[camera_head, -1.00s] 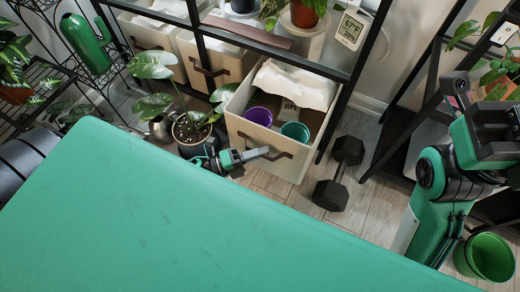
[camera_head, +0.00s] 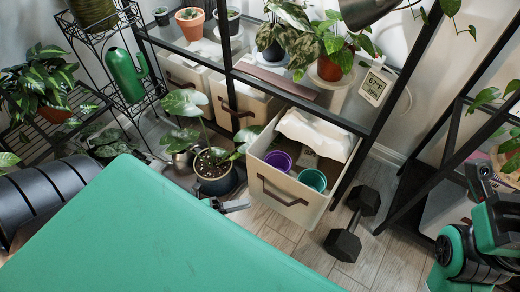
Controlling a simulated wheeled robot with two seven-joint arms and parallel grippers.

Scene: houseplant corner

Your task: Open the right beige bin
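The right beige bin (camera_head: 262,190) is pulled out from under the shelf, and its open top shows. A dark handle strip is on its front. Inside are a purple pot (camera_head: 280,159), a teal pot (camera_head: 313,179) and a crumpled white bag (camera_head: 318,135). My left gripper (camera_head: 243,206) is low at the bin's left front, just past the green surface's edge, and looks apart from the handle. Its fingers are small and partly hidden, so their opening is unclear. My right arm shows at the right edge, but its gripper is not in view.
Other beige bins (camera_head: 238,103) stay under the shelf. A potted plant (camera_head: 214,185) stands left of the open bin. A black dumbbell (camera_head: 344,244) lies on the floor to its right. The green surface (camera_head: 140,240) fills the foreground.

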